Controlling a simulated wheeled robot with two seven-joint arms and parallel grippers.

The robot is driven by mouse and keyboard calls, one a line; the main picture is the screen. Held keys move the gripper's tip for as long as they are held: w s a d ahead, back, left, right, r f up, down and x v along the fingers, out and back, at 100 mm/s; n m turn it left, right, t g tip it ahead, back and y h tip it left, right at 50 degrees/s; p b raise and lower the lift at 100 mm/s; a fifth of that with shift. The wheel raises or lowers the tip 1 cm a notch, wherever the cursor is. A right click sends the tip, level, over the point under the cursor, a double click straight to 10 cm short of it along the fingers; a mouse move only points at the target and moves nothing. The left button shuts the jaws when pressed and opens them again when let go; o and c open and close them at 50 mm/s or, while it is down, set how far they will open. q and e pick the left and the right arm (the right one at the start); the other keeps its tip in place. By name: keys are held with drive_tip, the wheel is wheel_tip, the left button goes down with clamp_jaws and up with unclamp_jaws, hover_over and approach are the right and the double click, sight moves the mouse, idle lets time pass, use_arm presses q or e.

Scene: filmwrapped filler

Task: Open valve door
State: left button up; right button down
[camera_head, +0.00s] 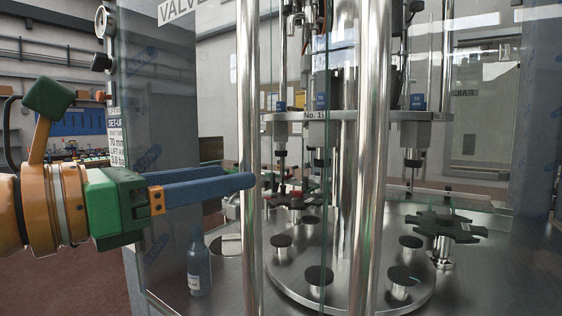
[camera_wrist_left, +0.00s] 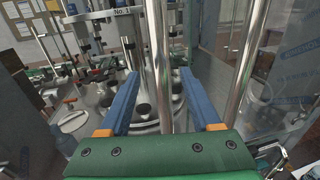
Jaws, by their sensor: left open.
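The valve door is a clear glass panel (camera_head: 165,110) with a VALVE label at its top, in front of the machine. Two upright chrome bars stand at the front, a left one (camera_head: 249,80) and a right one (camera_head: 371,120). My left gripper (camera_head: 245,182) has long blue fingers and is open, pointing right, its tip overlapping the left bar in the head view. In the left wrist view, a chrome bar (camera_wrist_left: 157,50) shows in the gap between the fingers of my left gripper (camera_wrist_left: 158,74). I cannot tell whether either finger touches it. My right gripper is out of view.
Behind the glass are a round metal turntable (camera_head: 285,278) with dark pads and a green star wheel (camera_head: 446,227). A blue-grey bottle (camera_head: 198,265) stands at the lower left. A second chrome bar (camera_wrist_left: 245,65) is to the right in the wrist view.

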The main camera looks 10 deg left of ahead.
sight(241, 170)
use_arm(q)
drive_tip(key=x, duration=0.1)
drive_tip(key=p+x, duration=0.2)
drive_tip(key=shift+w+d+r, duration=0.25)
drive_tip(key=shift+d, duration=0.05)
drive_tip(key=shift+w+d+f, duration=0.25)
drive_tip(key=shift+w+d, duration=0.05)
drive_tip(key=shift+w, duration=0.3)
drive_tip(key=shift+s, duration=0.15)
clamp_jaws()
idle(0.5)
